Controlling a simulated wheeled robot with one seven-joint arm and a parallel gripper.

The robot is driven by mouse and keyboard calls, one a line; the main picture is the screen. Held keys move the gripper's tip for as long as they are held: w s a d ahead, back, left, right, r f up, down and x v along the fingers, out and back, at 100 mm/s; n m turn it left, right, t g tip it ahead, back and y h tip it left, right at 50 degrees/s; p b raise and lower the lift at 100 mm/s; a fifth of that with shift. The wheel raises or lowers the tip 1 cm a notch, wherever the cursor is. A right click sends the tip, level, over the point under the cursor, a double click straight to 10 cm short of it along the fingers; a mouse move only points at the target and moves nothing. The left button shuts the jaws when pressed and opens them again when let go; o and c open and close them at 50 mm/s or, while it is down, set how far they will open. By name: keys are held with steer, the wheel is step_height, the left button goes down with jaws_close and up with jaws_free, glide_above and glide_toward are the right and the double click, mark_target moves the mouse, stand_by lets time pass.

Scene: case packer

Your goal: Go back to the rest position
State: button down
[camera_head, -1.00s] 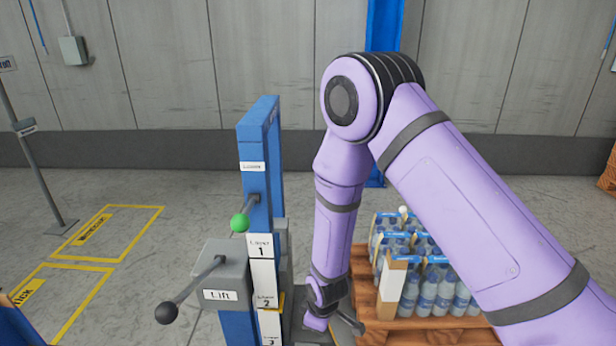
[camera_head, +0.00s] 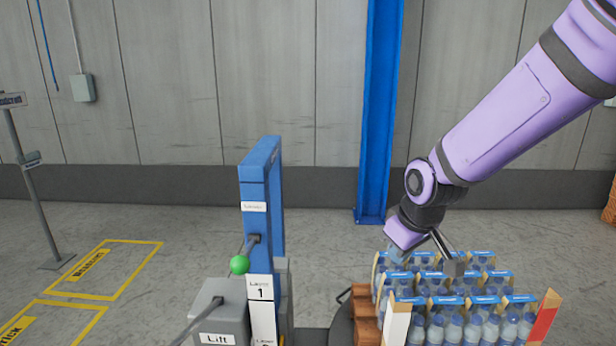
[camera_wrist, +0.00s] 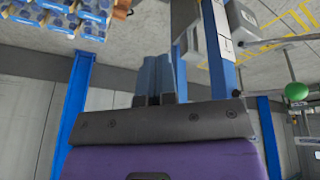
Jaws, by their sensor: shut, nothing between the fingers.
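My gripper (camera_wrist: 158,68) shows in the wrist view with its two blue-grey fingers side by side, shut and empty. In the head view my purple arm reaches in from the upper right, and its hand (camera_head: 404,234) hangs above the back left of the bottle packs (camera_head: 465,318). The fingertips are hard to make out there against the bottles. The hand is apart from the blue lift post (camera_head: 262,200), to its right.
The post carries a lever with a green knob (camera_head: 239,265), beside a grey Lift box (camera_head: 220,315). Bottle packs stand on a wooden pallet (camera_head: 365,318). A blue column (camera_head: 378,110) stands at the wall. Yellow-marked floor at left (camera_head: 120,275) is clear.

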steer(key=s+d+r+m, duration=0.2)
steer(key=s+d+r, duration=0.2)
steer(key=s, duration=0.3)
steer(key=s+d+r+m+t, duration=0.1)
steer(key=s+d+r+m, duration=0.1)
steer(key=s+d+r, duration=0.2)
steer(key=s+d+r+m+h, duration=0.1)
steer(key=s+d+r+m, duration=0.2)
steer(key=s+r, duration=0.3)
steer(key=s+d, duration=0.1)
steer(key=s, duration=0.3)
steer(key=shift+d+r+t, duration=0.3)
steer(key=shift+d+r, duration=0.1)
steer(key=shift+s+d, duration=0.1)
